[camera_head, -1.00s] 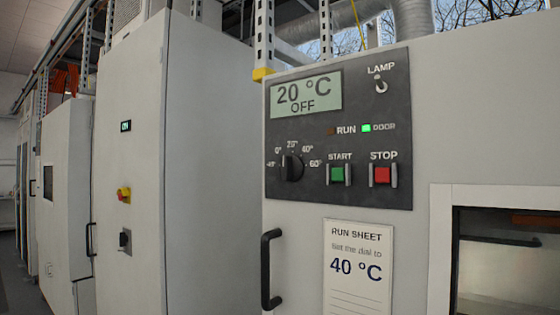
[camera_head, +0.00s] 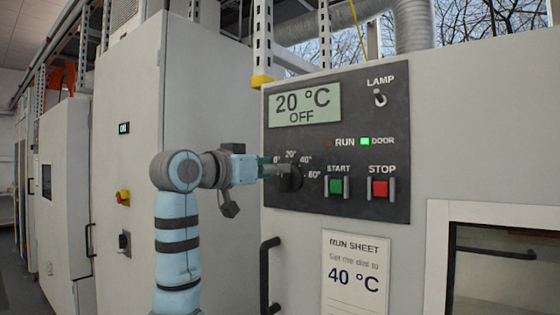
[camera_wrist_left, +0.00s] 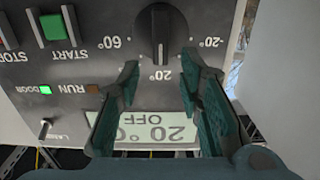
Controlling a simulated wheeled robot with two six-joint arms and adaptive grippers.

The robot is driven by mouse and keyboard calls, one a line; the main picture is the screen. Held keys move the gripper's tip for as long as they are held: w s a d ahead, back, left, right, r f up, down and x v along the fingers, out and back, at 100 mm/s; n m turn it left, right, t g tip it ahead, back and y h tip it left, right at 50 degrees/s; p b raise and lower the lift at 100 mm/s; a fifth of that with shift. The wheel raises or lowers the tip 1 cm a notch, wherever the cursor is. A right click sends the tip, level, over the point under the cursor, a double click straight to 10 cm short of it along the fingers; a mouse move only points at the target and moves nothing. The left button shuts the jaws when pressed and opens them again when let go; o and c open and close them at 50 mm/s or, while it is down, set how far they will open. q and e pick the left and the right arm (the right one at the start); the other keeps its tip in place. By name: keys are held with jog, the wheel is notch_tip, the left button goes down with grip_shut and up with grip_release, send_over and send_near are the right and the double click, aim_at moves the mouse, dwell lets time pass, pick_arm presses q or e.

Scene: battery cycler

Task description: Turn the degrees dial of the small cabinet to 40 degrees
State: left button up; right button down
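The black degrees dial (camera_head: 291,179) sits on the dark control panel of the small cabinet. In the left wrist view the dial (camera_wrist_left: 158,35) appears upside down, its white mark at the 20° label. The display (camera_head: 304,103) reads 20 °C OFF. My left gripper (camera_head: 275,167) is in front of the dial and hides part of the scale. In the left wrist view my left gripper (camera_wrist_left: 160,62) is open, one finger toward each side of the dial. Nothing is between the fingers, and contact with the dial cannot be told. My right gripper is not in view.
Right of the dial are the green START button (camera_head: 336,186) and red STOP button (camera_head: 380,188), with a LAMP switch (camera_head: 380,97) above. A run sheet (camera_head: 355,275) reading 40 °C and a black door handle (camera_head: 268,275) are below. The DOOR light (camera_head: 365,141) glows green.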

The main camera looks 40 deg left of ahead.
aim_at(295, 170)
pick_arm(q)
jog(key=w, duration=0.2)
jog(key=shift+w+r+p, duration=0.15)
jog(key=shift+w+p, duration=0.15)
grip_shut()
jog(key=m+p, duration=0.2)
jog(key=d+m+p, duration=0.1)
jog(key=m, duration=0.2)
jog(key=shift+p, duration=0.35)
jog(key=shift+d+f+m+p, duration=0.2)
jog(key=shift+m+p, duration=0.25)
jog(key=shift+m, duration=0.25)
jog(key=shift+d+f+m+p, duration=0.15)
jog(key=shift+m+p, duration=0.25)
jog(key=shift+m, duration=0.3)
